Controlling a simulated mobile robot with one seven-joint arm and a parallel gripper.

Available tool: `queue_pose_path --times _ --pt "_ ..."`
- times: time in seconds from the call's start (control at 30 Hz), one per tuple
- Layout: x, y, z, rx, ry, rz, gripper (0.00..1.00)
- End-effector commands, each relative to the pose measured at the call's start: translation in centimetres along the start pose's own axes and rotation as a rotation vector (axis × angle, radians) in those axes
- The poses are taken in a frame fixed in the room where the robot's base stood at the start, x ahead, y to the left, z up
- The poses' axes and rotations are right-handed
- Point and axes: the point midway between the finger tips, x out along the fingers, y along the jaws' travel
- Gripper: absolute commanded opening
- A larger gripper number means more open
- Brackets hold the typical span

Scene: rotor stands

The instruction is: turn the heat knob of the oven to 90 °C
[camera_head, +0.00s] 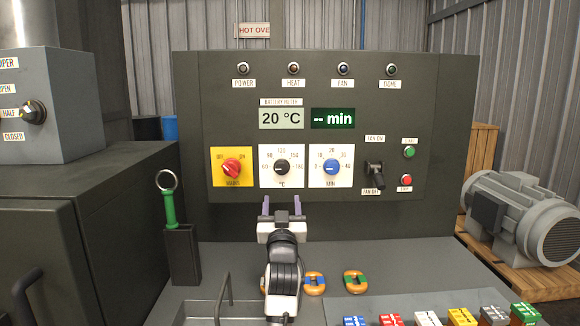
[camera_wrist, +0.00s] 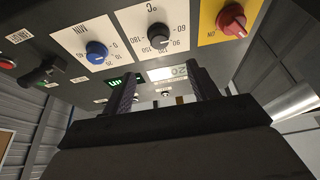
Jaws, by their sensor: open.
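The heat knob (camera_head: 282,168) is a small black knob on a white dial plate marked in °C, in the middle of the oven's control panel. It also shows in the wrist view (camera_wrist: 158,37), where the picture is upside down. Its exact setting is too small to read. The temperature display (camera_head: 282,118) above it reads 20 °C. My gripper (camera_head: 282,205) is open and empty, its two purple fingers upright and apart just below the heat dial plate. In the wrist view the gripper (camera_wrist: 160,90) shows its fingers apart, with nothing between them; they do not touch the knob.
A red mains knob (camera_head: 231,168) on a yellow plate sits left of the heat knob, a blue minute knob (camera_head: 331,168) right of it. A black fan lever (camera_head: 375,176) sticks out further right. A green-handled tool (camera_head: 168,205) stands in a holder at left.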

Motion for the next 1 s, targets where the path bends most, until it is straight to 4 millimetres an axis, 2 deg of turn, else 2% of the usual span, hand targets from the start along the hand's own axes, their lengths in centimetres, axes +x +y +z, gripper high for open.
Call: queue_pose_path --times 0.17,0.7,1.0 --pt "1.5 0.2 -0.1 0.001 -0.006 0.003 0.59" --pt "10.9 0.2 -0.2 0.000 -0.004 0.003 0.59" --pt "13.5 0.2 0.0 -0.001 -0.003 0.002 0.59"
